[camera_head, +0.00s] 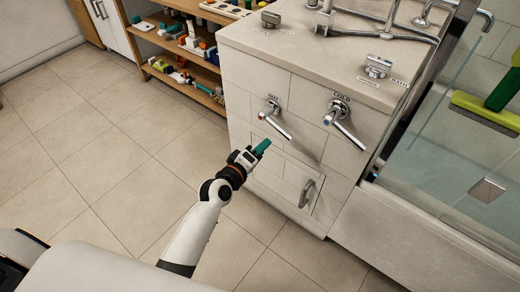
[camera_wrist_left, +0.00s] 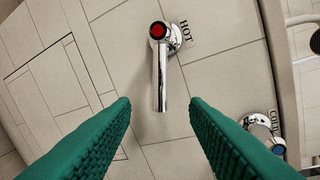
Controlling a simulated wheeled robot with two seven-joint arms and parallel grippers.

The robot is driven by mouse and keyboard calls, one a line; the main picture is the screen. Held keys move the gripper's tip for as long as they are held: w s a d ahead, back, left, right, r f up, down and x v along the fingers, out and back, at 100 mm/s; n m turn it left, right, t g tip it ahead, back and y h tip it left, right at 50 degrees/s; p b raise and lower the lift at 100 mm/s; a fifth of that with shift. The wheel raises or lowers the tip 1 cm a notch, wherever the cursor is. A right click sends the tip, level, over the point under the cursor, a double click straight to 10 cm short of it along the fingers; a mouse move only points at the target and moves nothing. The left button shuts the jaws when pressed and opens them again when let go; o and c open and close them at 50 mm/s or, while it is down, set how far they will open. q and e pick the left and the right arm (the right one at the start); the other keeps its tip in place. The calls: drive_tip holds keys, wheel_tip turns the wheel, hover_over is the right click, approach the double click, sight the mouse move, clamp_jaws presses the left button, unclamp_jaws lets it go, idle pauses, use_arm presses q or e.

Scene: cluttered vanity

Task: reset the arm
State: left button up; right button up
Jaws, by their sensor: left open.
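My left arm reaches in from the bottom of the head view. Its gripper (camera_head: 262,147) has green fingers and points at the tiled front of the vanity (camera_head: 238,75). In the left wrist view the two green fingers (camera_wrist_left: 160,105) are apart with nothing between them. The chrome hot tap lever (camera_wrist_left: 160,75), with a red cap, shows beyond and between the fingertips; it also shows in the head view (camera_head: 276,122). The gripper appears apart from the lever. My right gripper is not in view.
The cold tap lever (camera_head: 345,128) is right of the hot one. A curved handle (camera_head: 307,193) is lower on the front. Wooden shelves (camera_head: 205,90) with small items stand behind left. A glass panel (camera_head: 430,170) and green squeegee (camera_head: 485,110) are at right. The tiled floor (camera_head: 90,160) at left is clear.

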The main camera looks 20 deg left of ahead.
use_arm(q)
drive_tip(key=s+a+f+m+g+y, duration=0.1)
drive_tip(key=s+f+m+g, duration=0.2)
drive_tip(key=s+f, duration=0.55)
drive_tip(key=s+f+m+g+y, duration=0.1)
drive_tip(key=s+f+m+g, duration=0.3)
drive_tip(key=f, duration=0.8)
drive_tip(key=s+a+f+m+g, duration=0.1)
drive_tip(key=s+f+m+g, duration=0.1)
drive_tip(key=s+f, duration=0.7)
drive_tip(key=s+a+f+m+g+y, duration=0.3)
drive_tip(key=s+f, duration=0.5)
drive_tip(key=s, duration=0.6)
drive_tip(key=s+a+r+m+g+p, duration=0.1)
drive_tip(key=s+r+p, duration=0.4)
drive_tip(key=s+p, duration=0.6)
drive_tip(key=shift+s+a+r+g+h+p, duration=0.2)
drive_tip(key=shift+a+r+g+h+p, duration=0.3)
drive_tip(key=shift+p, duration=0.6)
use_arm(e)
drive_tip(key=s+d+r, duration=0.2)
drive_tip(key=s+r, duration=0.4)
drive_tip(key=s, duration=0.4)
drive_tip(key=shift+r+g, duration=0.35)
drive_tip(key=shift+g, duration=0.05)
